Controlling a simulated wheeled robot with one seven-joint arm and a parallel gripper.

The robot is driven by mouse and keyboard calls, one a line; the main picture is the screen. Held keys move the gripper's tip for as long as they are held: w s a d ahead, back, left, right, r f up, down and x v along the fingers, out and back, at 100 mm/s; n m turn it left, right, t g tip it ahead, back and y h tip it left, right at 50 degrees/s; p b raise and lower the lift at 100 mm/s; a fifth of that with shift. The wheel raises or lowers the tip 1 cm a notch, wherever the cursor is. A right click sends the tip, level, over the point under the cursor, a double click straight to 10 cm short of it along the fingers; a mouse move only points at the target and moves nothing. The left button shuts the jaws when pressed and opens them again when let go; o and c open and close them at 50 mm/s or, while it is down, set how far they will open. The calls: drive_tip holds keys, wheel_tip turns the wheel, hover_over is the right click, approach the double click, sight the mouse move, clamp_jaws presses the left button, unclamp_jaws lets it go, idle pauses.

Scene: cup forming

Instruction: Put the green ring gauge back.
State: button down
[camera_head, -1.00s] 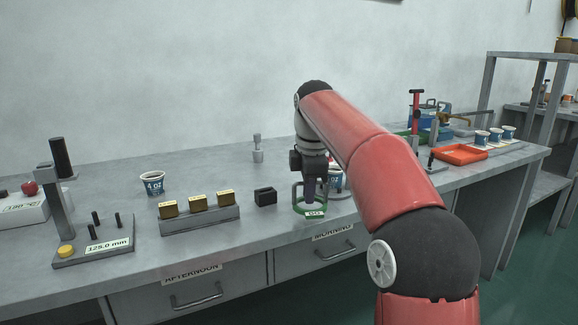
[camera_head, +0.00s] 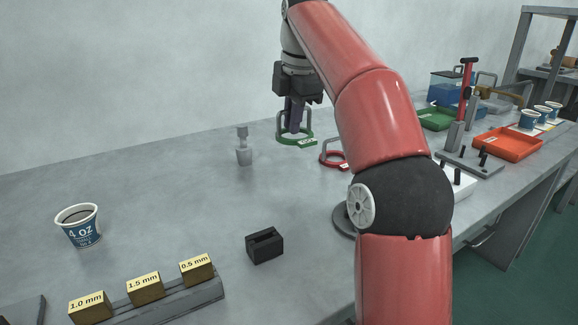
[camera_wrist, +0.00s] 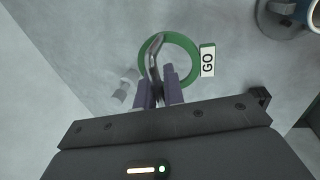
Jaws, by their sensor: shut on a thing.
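The green ring gauge (camera_head: 308,134) has an upright metal handle and a white GO tag. My gripper (camera_head: 293,128) is shut on that handle, with the ring hanging below the fingers. In the wrist view the green ring (camera_wrist: 190,79) lies beyond the purple fingertips (camera_wrist: 158,82), and its tag reads GO. The ring seems to be held above the bench, clear of it. A red ring gauge (camera_head: 331,162) with its own handle sits on the bench, partly hidden behind my arm.
A metal stepped plug (camera_head: 244,155) stands near the wall. A black slotted block (camera_head: 264,246), a rack of brass blocks (camera_head: 145,289) and a paper cup (camera_head: 79,227) stand in front. A round grey base (camera_wrist: 272,24) carries another cup (camera_wrist: 309,12). Bare bench lies left of the plug.

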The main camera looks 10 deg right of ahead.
wheel_tip(320, 180, down, 9)
drive_tip(key=b, duration=0.3)
drive_tip(key=shift+s+r, duration=0.1)
drive_tip(key=shift+r, duration=0.1)
drive_tip(key=shift+f, duration=0.45)
drive_tip(key=shift+f, duration=0.15)
drive_tip(key=c, duration=1.5)
unclamp_jaws()
